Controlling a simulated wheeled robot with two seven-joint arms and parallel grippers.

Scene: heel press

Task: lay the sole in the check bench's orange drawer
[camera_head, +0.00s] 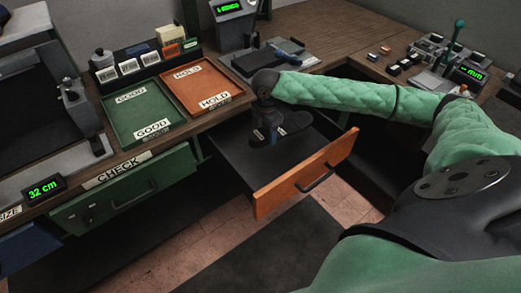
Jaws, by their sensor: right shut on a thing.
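The orange drawer (305,174) is pulled out from the bench and its dark inner floor shows. My right gripper (265,137) points down over the drawer, reached by the green-sleeved arm from the right. It is shut on the dark sole (292,124), which lies at or just above the drawer floor toward the back. I cannot tell whether the sole touches the floor. The gripper hides part of the sole. My left gripper is not in view.
A green GOOD tray (143,116) and an orange HOLD tray (203,88) sit on the bench top. A green CHECK drawer (125,190) is at the left. Small devices with green displays stand on the bench. Open floor (215,245) lies in front.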

